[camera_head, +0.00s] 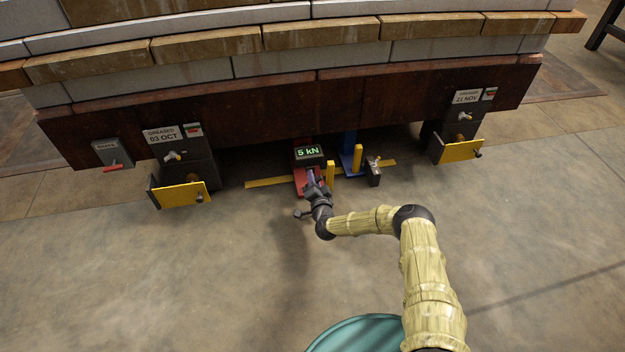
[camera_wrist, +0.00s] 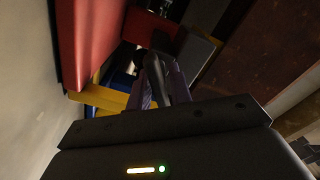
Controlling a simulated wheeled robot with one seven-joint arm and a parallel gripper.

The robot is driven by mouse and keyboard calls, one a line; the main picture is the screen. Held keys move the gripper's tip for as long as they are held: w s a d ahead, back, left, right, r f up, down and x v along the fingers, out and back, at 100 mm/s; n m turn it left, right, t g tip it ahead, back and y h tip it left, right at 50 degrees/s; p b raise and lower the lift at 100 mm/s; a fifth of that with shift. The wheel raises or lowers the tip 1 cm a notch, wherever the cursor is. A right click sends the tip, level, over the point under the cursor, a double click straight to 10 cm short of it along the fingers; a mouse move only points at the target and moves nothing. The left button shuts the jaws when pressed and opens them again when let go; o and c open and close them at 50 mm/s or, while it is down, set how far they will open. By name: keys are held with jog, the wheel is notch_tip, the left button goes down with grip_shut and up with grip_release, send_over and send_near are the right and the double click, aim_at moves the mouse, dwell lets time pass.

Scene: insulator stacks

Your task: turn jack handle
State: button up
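The jack stands under the front edge of the brown beam, with a red base (camera_head: 299,181) and a black display box (camera_head: 308,157) reading 5 kN in green. My gripper (camera_head: 314,185) is low, right in front of the jack, and its fingers overlap the jack in the head view. The red base (camera_wrist: 92,35) fills the upper left there. The finger gap is small and dark, so I cannot tell whether the fingers grip the purple part.
A yellow post (camera_head: 358,158) with a blue stand and a small grey block (camera_head: 374,174) are just right of the jack. Dark brackets with yellow plates stand at left (camera_head: 181,194) and right (camera_head: 460,150). The beam (camera_head: 250,118) overhangs closely. Floor in front is clear.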

grip_shut()
jog(key=shift+d, duration=0.1)
jog(key=shift+m, duration=0.5)
jog(key=shift+o, duration=1.9)
grip_release()
jog(key=shift+s, duration=0.1)
